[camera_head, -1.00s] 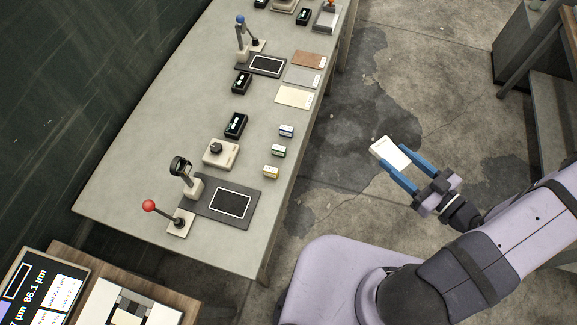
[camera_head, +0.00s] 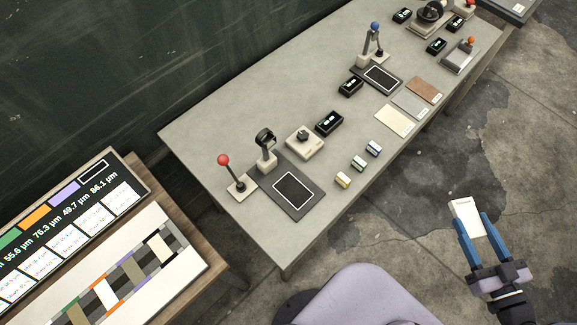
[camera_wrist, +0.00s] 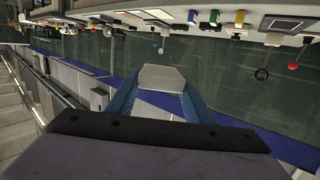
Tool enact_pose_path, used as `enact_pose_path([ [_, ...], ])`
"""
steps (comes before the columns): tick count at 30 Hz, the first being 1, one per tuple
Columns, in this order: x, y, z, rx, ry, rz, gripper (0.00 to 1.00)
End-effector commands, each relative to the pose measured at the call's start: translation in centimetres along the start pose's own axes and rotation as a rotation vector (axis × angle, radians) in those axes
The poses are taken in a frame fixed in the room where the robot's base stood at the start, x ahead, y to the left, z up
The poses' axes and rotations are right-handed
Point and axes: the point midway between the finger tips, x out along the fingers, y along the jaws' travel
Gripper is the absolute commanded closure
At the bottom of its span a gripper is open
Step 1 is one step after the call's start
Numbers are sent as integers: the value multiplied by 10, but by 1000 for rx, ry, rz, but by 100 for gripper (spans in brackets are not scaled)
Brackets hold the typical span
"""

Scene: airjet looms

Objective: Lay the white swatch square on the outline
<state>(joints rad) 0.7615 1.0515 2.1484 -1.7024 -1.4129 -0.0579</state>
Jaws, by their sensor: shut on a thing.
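My gripper (camera_head: 471,217) is shut on a white swatch (camera_head: 466,211) and holds it by one end over the floor, right of the bench and apart from it. The swatch also shows between the blue fingers in the wrist view (camera_wrist: 162,79). A white rectangular outline (camera_head: 293,189) is on a dark mat (camera_head: 307,209) at the bench's near end, with nothing lying on it. A second, similar outline (camera_head: 382,78) is on a dark mat farther along the bench. I cannot tell from the frames which outline is meant.
A red-knobbed lever (camera_head: 224,161) and a black-headed stand (camera_head: 266,142) stand beside the near mat. Small coloured blocks (camera_head: 358,163) line the bench edge. Flat samples (camera_head: 394,120) lie farther along. A side table with a striped board (camera_head: 132,270) stands at lower left.

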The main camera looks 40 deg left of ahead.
Motion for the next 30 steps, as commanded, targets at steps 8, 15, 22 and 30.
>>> enact_pose_path([
  [8,2,-2,1,-1,0,-7,76],
  [15,32,-23,10,-17,1,-106,76],
  [22,88,-74,22,-52,1,-323,76],
  [30,147,-163,30,-98,1,-629,76],
])
